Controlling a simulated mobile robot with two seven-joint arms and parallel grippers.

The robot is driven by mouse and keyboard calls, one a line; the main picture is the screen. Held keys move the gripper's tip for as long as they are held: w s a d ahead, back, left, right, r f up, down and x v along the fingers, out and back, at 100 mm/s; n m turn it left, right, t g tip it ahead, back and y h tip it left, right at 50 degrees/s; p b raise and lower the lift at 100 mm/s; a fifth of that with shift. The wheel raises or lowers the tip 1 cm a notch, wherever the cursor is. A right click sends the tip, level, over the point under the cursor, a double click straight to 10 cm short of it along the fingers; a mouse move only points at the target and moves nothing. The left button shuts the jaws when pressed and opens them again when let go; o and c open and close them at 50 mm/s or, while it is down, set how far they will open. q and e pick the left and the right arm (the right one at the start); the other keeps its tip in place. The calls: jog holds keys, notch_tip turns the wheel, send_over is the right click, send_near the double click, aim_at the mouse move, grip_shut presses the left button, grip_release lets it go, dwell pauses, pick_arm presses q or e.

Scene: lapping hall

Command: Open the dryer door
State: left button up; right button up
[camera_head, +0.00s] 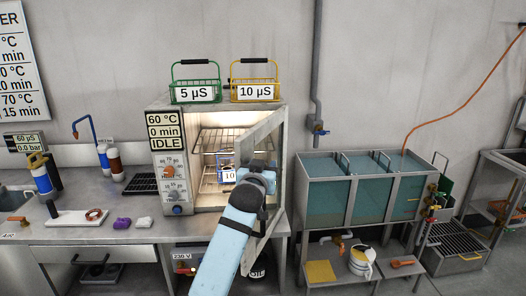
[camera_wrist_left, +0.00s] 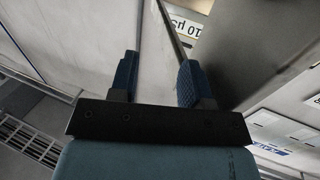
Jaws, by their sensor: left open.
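The dryer (camera_head: 213,105) is a metal cabinet on the bench with a lit interior and wire racks. Its door (camera_head: 275,122) stands open, swung out at the right side of the opening. My left arm reaches up in front of the door, and its gripper (camera_head: 262,168) is at the door, with the fingertips mostly hidden in the head view. In the left wrist view the two blue fingers (camera_wrist_left: 158,78) are apart, with a pale panel behind and between them. I cannot tell whether they touch it. My right gripper is not in view.
Green (camera_head: 195,92) and yellow (camera_head: 254,92) baskets stand on the dryer. A small labelled item (camera_head: 227,175) sits inside it. Bottles, a white board and purple pieces are on the bench (camera_head: 100,232) to the left. A tank unit (camera_head: 325,170) stands right of the dryer.

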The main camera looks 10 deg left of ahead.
pick_arm(q)
notch_tip(320, 180, up, 6)
jog(key=shift+f, duration=0.25)
